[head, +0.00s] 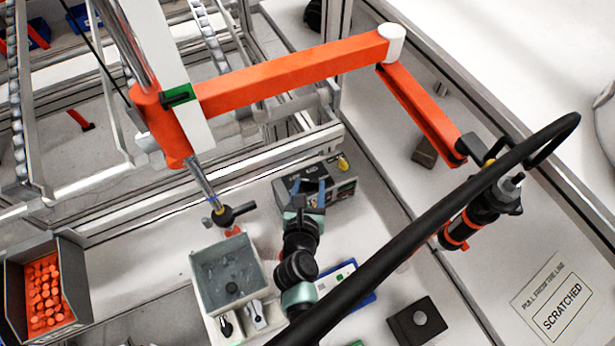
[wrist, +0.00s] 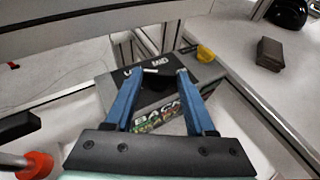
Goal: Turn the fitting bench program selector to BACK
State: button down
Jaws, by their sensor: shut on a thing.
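The program selector is a black knob (wrist: 160,84) on a grey control box (wrist: 108,88). The box also shows in the head view (head: 345,200), at the centre. My gripper (wrist: 166,76) has its two blue fingers on either side of the knob and is shut on it. In the head view my gripper (head: 306,194) reaches the box top from the near side. "MID" is printed on the dark panel beyond the knob, and "BACK" shows on the near face between my fingers. A small white mark shows by the left fingertip. I cannot tell where the knob points.
A yellow button (wrist: 206,53) sits at the box's right end. An orange jointed arm (head: 290,72) and a thick black hose (head: 430,205) cross above the bench. A grey basin (head: 226,272) stands left of my arm, and a bin of orange parts (head: 44,290) is at far left.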

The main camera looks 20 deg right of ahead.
jog(key=shift+n+y+p, duration=0.3)
jog(key=shift+p, duration=0.2)
jog(key=shift+c, duration=1.2)
grip_release()
jog(key=shift+s, duration=0.1)
jog(key=v, duration=1.3)
jog(key=shift+p, duration=0.45)
jog(key=shift+f, duration=0.1)
jog(key=shift+d, duration=0.1)
